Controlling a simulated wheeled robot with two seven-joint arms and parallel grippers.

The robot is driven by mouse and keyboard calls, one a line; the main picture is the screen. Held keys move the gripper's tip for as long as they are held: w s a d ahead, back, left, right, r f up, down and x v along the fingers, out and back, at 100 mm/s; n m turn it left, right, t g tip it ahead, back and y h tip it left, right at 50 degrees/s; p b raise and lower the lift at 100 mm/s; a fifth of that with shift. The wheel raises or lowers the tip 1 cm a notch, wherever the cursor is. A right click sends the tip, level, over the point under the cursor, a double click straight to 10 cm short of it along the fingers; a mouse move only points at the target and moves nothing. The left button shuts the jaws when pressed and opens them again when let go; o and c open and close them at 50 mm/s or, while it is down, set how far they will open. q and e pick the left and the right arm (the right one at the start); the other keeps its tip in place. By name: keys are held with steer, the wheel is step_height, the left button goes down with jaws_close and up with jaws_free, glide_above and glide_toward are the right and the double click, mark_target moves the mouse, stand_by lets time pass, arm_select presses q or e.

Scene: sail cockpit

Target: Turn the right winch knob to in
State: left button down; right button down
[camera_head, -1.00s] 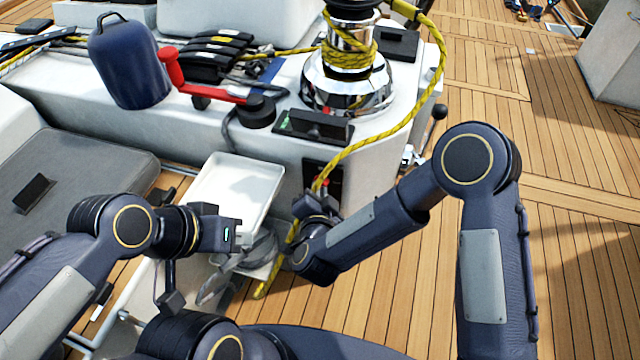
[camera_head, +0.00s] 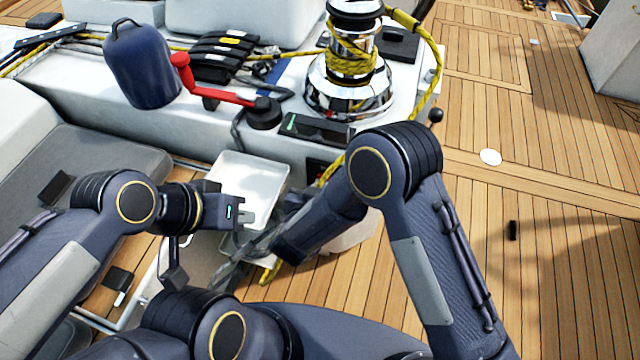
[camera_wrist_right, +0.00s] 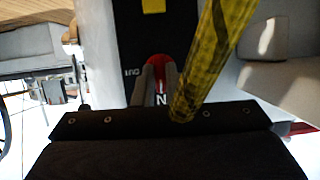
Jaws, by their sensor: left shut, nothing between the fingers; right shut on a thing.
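The right winch knob (camera_wrist_right: 157,62) is a small red part on a black panel (camera_wrist_right: 130,25) in the right wrist view. White lettering reads OUT at its left, and a partly hidden label that looks like IN sits below it. My right gripper (camera_wrist_right: 159,78) has its grey fingers shut on the knob; the knob's exact angle is hard to tell. In the head view my right forearm hides the knob and that gripper. My left gripper (camera_head: 246,217) is shut and empty, beside the white tray and away from the panel.
A yellow rope (camera_wrist_right: 215,55) passes close in front of the panel. It wraps the chrome winch (camera_head: 345,85) on the white coaming. A red winch handle (camera_head: 215,92), a blue bag (camera_head: 142,65) and a white tray (camera_head: 252,178) are nearby. The wooden deck at right is mostly open.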

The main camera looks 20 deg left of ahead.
steer(key=shift+f, duration=0.1)
stand_by(0.4)
steer(key=c, duration=1.5)
jaws_free()
steer(key=p+v, duration=0.1)
steer(key=v, duration=0.7)
